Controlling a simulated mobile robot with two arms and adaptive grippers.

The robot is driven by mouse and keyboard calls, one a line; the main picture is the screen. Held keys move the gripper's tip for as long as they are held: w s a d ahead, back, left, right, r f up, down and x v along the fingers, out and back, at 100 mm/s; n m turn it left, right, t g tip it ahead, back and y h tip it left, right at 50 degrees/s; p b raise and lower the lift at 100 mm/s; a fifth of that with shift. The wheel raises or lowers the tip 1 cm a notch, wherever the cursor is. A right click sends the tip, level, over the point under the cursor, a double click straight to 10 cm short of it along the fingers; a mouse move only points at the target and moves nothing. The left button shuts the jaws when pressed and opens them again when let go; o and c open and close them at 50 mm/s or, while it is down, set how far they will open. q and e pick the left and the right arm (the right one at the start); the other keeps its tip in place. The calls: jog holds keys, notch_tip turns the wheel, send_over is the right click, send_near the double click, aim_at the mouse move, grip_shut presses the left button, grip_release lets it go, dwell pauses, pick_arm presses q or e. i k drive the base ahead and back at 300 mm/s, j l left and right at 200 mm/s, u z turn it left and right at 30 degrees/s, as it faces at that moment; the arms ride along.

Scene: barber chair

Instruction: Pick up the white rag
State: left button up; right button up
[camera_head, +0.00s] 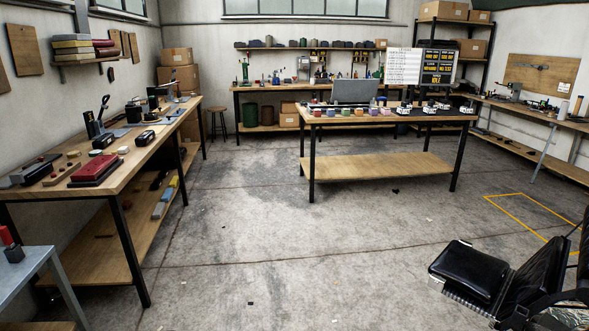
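I cannot make out a white rag in the head view. A small pale round item (123,150) lies on the left wooden workbench (130,172), too small to identify. The black barber chair (472,272) stands at the lower right, partly cut off by the frame edge. Neither of my grippers is in view.
A central table (378,168) holds a grey panel (355,92) and several small coloured items. A grey metal table (28,262) is at the lower left. Benches line the back and right walls. The concrete floor (290,250) between them is mostly clear.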

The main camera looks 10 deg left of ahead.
aim_at(123, 150)
jog(key=i+u, duration=0.15)
jog(key=i, duration=0.45)
jog(key=i+u, duration=0.15)
jog(key=i, duration=0.5)
jog(key=i+l+u, duration=0.15)
jog(key=i, duration=0.45)
